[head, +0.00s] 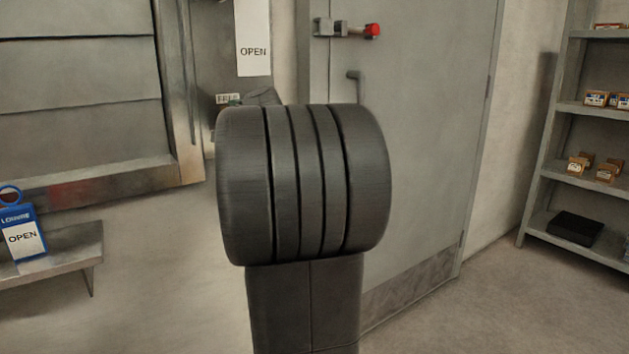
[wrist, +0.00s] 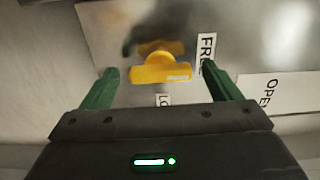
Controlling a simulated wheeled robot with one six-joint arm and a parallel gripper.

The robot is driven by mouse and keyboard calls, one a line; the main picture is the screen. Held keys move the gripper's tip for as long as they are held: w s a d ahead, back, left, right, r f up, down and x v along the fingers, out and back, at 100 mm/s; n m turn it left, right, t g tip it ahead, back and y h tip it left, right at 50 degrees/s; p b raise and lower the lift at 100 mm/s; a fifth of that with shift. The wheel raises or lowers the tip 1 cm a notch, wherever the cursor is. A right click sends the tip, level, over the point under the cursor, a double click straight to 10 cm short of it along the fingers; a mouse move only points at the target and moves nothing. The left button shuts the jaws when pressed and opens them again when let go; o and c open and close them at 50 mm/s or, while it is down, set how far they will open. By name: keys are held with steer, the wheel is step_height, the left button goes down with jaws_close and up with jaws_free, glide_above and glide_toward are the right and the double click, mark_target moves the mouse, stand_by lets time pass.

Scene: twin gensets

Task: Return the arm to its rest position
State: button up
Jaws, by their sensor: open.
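My arm's dark ribbed joint fills the middle of the head view and hides what is behind it, including my gripper. In the wrist view my gripper (wrist: 158,90) has its two green fingers spread apart with nothing held between them. A yellow handle (wrist: 160,68) on a metal plate (wrist: 115,25) shows ahead of and between the fingertips. I cannot tell how far off it is, but no finger visibly grips it.
A grey door (head: 425,130) with a red-ended latch (head: 372,30) stands behind my arm. Shelves (head: 585,110) with small boxes are at the right. A ledge (head: 75,250) with a blue tagged item (head: 20,225) is at left. An OPEN sign (head: 253,45) hangs behind.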

steer(key=shift+x, duration=1.15)
